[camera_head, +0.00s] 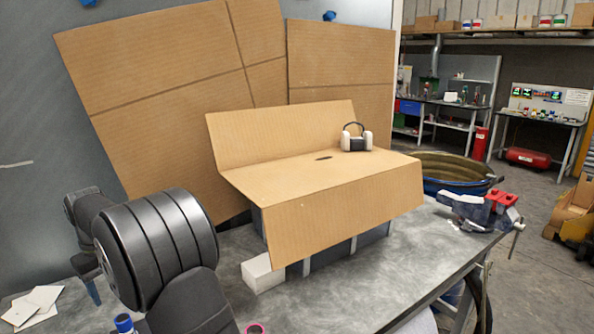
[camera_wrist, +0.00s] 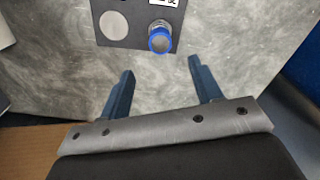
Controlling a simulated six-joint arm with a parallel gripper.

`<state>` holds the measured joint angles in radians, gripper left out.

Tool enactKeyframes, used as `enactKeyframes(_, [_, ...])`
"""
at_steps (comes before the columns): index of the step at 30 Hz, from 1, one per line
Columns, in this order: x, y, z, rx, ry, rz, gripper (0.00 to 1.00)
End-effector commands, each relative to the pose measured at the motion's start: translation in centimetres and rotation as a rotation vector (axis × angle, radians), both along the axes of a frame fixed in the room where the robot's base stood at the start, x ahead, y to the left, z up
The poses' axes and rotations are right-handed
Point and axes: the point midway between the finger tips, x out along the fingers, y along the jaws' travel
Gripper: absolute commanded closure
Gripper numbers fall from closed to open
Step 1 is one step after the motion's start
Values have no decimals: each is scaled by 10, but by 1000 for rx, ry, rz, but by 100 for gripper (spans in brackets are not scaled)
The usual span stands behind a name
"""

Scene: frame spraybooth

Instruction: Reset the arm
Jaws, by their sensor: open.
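My gripper (camera_wrist: 161,66) shows in the wrist view with its two blue fingers spread apart and nothing between them. It is over the grey worktable (camera_wrist: 60,75). A dark plate (camera_wrist: 135,38) with a pale round disc and a small blue-rimmed cylinder (camera_wrist: 160,37) lies beyond the fingertips, apart from them. In the head view my dark arm fills the lower left, and part of my gripper, a blue finger (camera_head: 92,292), points down behind it. The rest of the gripper is hidden by the arm.
A cardboard-covered box (camera_head: 345,215) stands mid-table with earmuffs (camera_head: 356,143) on top and a white block (camera_head: 262,273) at its front left corner. Cardboard sheets lean behind. A red-and-blue vise (camera_head: 480,212) is at the right edge. White cards (camera_head: 35,303) lie at left. The front right tabletop is clear.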

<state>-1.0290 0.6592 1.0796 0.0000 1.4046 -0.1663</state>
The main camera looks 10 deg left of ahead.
Motion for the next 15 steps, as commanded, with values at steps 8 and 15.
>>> enactKeyframes(8, [0, 0, -57, -3, 1, 0, 41])
enactKeyframes(15, [0, 0, -106, -1, 0, 0, 41])
